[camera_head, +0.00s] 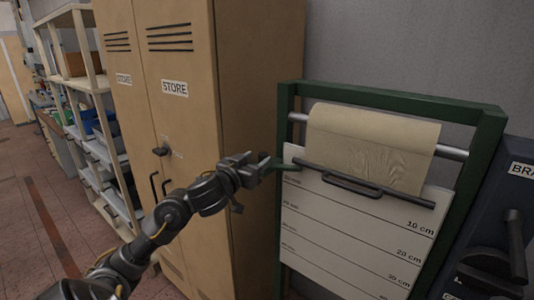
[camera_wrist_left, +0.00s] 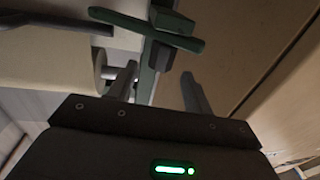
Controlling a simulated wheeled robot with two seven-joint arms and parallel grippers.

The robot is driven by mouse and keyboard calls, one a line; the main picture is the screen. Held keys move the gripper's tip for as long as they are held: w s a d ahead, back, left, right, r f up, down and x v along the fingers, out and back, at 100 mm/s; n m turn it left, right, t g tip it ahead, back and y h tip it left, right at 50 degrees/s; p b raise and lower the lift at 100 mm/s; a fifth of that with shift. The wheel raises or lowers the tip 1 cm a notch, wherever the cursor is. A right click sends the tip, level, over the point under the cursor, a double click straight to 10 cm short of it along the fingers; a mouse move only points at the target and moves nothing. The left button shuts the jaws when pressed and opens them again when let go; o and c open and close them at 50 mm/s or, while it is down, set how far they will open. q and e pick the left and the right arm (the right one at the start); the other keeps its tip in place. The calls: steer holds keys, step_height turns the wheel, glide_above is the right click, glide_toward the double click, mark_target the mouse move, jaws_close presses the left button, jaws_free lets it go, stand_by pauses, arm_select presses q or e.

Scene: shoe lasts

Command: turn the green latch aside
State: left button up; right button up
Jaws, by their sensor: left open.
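The green latch (camera_head: 284,167) is a small bar at the left post of the green frame, level with the top of the white measuring board (camera_head: 335,215). In the left wrist view the latch (camera_wrist_left: 130,24) lies crosswise over the green post, with a dark block at its middle. My left gripper (camera_head: 262,168) is just left of the latch in the head view, pointing at it. In the wrist view its fingers (camera_wrist_left: 158,88) are apart with nothing held between them, and the latch is beyond the tips. My right gripper is out of view.
A paper roll (camera_head: 375,130) hangs on a rail in the green frame (camera_head: 400,98), above a dark bar handle (camera_head: 350,184). A tan locker (camera_head: 185,70) marked STORE stands close on the left. A dark blue unit with a lever (camera_head: 515,240) is at the right.

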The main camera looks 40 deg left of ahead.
mark_target(266, 153)
arm_select(q)
steer(key=shift+w+a, duration=0.15)
steer(key=shift+w, duration=0.9)
steer(key=shift+w+a, duration=0.2)
steer(key=shift+w, duration=0.85)
steer(key=shift+w+a, duration=0.15)
steer(key=shift+w, duration=0.9)
jaws_close()
